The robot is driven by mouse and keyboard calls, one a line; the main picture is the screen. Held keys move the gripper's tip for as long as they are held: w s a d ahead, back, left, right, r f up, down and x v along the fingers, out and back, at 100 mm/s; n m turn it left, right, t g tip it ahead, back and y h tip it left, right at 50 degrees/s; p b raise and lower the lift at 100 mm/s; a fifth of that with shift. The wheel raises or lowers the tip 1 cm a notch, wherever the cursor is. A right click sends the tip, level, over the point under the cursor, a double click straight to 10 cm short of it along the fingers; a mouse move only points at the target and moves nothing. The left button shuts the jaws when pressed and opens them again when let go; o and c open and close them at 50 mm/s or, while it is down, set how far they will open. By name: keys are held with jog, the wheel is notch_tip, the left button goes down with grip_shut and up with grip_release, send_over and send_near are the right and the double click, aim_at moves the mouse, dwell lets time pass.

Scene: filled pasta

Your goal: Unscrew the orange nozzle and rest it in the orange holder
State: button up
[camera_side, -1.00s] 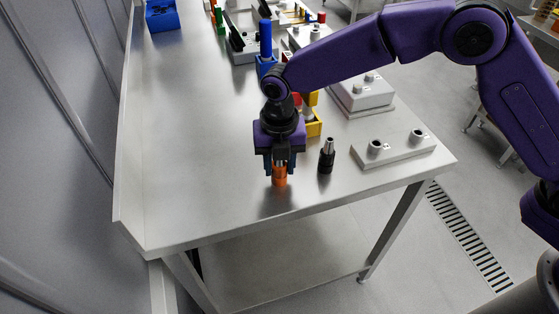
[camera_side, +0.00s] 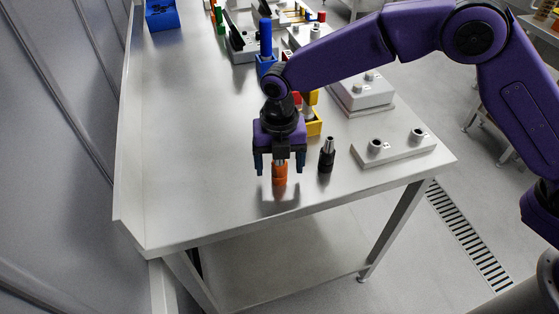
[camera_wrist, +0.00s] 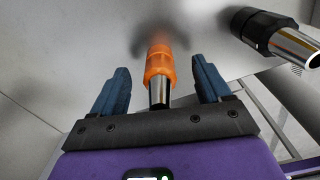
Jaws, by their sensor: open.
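The orange nozzle (camera_side: 280,174), with a metal tip, stands upright on the steel table near its front edge. My gripper (camera_side: 280,168) is above it, pointing down, with its fingers open on either side and apart from it. In the wrist view the orange nozzle (camera_wrist: 159,72) lies between the two blue fingers of my gripper (camera_wrist: 162,80), with a gap on both sides. An orange holder cannot be made out in these views.
A black nozzle (camera_side: 327,156) stands close to the right; it also shows in the wrist view (camera_wrist: 258,30). A grey block with two sockets (camera_side: 395,149) is further right. A yellow holder (camera_side: 315,127) and a blue one (camera_side: 266,66) stand behind. The table's left side is clear.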

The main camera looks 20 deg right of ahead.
dwell(0.4)
jog(key=shift+r, duration=3.55)
notch_tip(320, 180, up, 17)
jog(key=shift+r, duration=0.2)
jog(key=s+d+f+m, duration=0.4)
jog(key=s+d+m, duration=0.3)
jog(key=s+d, duration=0.2)
jog(key=s+d+f+m, duration=0.4)
jog(key=s+d+m, duration=0.2)
jog(key=s+d, duration=0.3)
jog(key=s+d+f+m, duration=0.5)
jog(key=s+d+m, duration=0.2)
jog(key=d, duration=0.8)
jog(key=shift+s+d+m, duration=0.3)
jog(key=shift+s+d, duration=0.05)
jog(key=shift+s, duration=0.65)
